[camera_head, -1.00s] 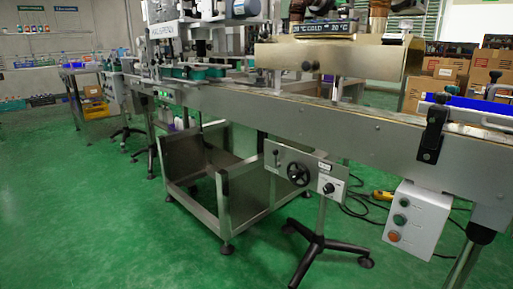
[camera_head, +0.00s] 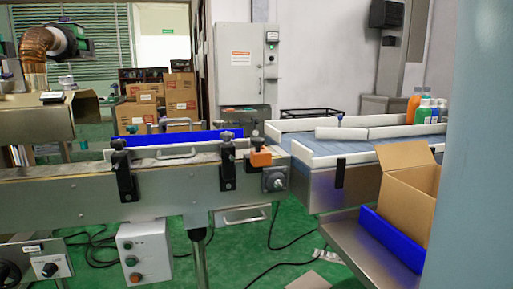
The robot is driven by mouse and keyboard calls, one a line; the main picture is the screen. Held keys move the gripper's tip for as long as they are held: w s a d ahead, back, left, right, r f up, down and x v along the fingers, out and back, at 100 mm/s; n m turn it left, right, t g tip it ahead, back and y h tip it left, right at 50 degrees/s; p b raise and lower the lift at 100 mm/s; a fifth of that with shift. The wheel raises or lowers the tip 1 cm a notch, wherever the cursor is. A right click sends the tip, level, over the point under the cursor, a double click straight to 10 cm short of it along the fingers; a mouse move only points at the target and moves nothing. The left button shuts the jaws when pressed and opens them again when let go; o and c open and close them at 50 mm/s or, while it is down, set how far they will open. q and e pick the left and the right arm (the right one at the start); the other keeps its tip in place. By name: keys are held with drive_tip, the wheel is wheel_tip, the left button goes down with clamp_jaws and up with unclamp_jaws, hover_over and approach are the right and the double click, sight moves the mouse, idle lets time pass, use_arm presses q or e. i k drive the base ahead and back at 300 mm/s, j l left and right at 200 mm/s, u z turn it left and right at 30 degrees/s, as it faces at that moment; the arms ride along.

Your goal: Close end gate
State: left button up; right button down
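The conveyor (camera_head: 80,205) comes in from the left and ends near the middle of the camera_head view. An orange block (camera_head: 261,158) and a dark round knob (camera_head: 274,180) sit at its end. A metal panel with a bar handle (camera_head: 245,215) hangs below the conveyor end; it may be the end gate, but I cannot tell for sure. A narrow gap separates the conveyor end from the table with white rails (camera_head: 310,150). Neither of my grippers is in view.
A control box (camera_head: 145,252) hangs under the conveyor. An open cardboard box (camera_head: 408,188) stands on a lower metal shelf at the right, beside a blue strip (camera_head: 390,238). Cables lie on the green floor (camera_head: 285,232). A plain grey-blue surface (camera_head: 480,150) fills the right edge.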

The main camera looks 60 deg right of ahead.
sight(262, 156)
drive_tip(key=z, duration=1.8)
